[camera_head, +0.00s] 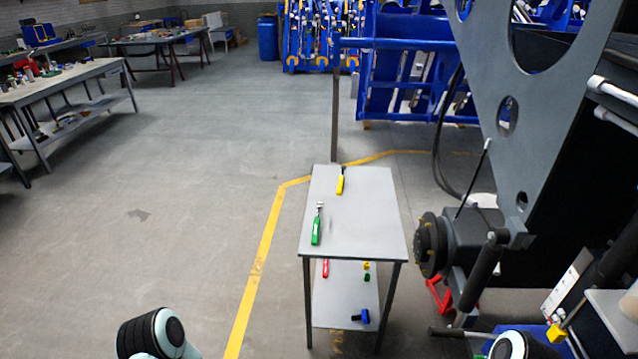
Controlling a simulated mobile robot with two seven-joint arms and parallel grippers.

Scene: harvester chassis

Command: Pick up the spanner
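A small grey table (365,225) stands ahead of me. On its top near the left edge lies a green-handled tool (316,229) with a silver head pointing away from me. A yellow-handled tool (340,184) lies farther back on the same top. Either may be the spanner; they are too small to tell for sure. Nothing touches them. Part of my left arm shows at the bottom left and what looks like part of my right arm at the bottom right. Neither gripper is in view.
The table's lower shelf (345,305) holds a red-handled tool (325,268), a blue item (361,316) and small yellow and green pieces. The large harvester chassis (510,130) stands close on the right. Open floor (190,180) lies left, with workbenches (60,85) beyond.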

